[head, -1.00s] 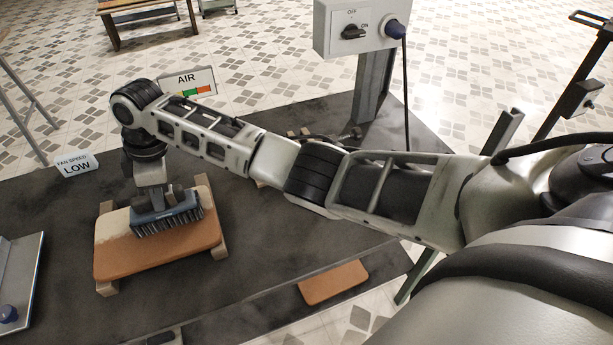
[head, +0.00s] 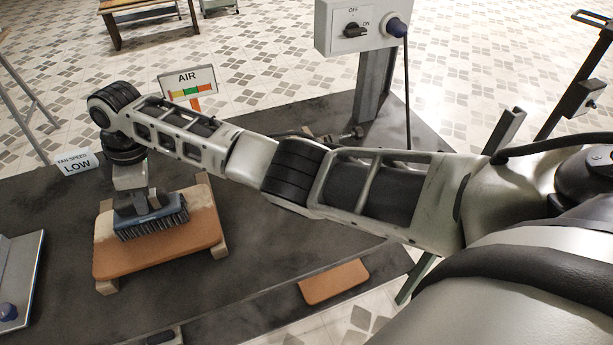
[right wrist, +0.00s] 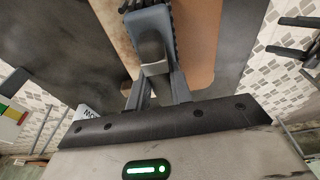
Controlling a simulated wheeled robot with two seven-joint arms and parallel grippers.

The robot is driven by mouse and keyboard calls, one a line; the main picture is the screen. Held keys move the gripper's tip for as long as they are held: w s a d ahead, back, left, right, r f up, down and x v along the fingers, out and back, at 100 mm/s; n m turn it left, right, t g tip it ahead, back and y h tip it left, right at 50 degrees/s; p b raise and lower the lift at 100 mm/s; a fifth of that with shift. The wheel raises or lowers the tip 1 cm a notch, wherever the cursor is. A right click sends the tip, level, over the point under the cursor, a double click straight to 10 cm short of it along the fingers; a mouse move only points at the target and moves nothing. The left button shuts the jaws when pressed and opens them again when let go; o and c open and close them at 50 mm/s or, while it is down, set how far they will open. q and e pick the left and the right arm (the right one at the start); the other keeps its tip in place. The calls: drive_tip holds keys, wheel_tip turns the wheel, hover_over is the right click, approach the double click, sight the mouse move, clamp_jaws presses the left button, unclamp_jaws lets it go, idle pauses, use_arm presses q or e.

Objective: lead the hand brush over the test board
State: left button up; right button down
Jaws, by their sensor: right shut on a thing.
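The test board (head: 155,259) is a curved board, orange-brown toward the front and paler at the back, resting on small wooden supports on the dark table. The hand brush (head: 150,222), blue-grey with dark bristles, is over the middle-left of the board with its bristles at or very near the surface; exact contact is hard to tell. My right gripper (head: 140,200) is shut on the brush from above. In the right wrist view both fingers close on the brush (right wrist: 150,25), with the board (right wrist: 200,45) behind it. My left gripper is not in view.
A small orange-brown piece (head: 334,282) lies near the table's front edge. A switch box (head: 352,28) stands at the back right. A grey panel (head: 18,275) is at far left.

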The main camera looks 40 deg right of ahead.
sight(117, 203)
drive_tip(key=shift+w+a+b, duration=0.15)
drive_tip(key=shift+a+b, duration=0.1)
drive_tip(key=shift+a, duration=0.4)
drive_tip(key=shift+w+a+b, duration=0.15)
drive_tip(key=shift+a+b, duration=0.1)
drive_tip(key=shift+a, duration=0.4)
drive_tip(key=shift+w+a+r, duration=0.1)
drive_tip(key=shift+a, duration=0.2)
drive_tip(key=shift+w+a+f+b, duration=0.2)
drive_tip(key=shift+a+b, duration=0.35)
drive_tip(key=shift+b, duration=0.2)
drive_tip(key=shift+w+a+f+b, duration=0.1)
drive_tip(key=shift+w+a+b, duration=0.05)
drive_tip(key=shift+a+b, duration=0.75)
drive_tip(key=shift+a, duration=0.05)
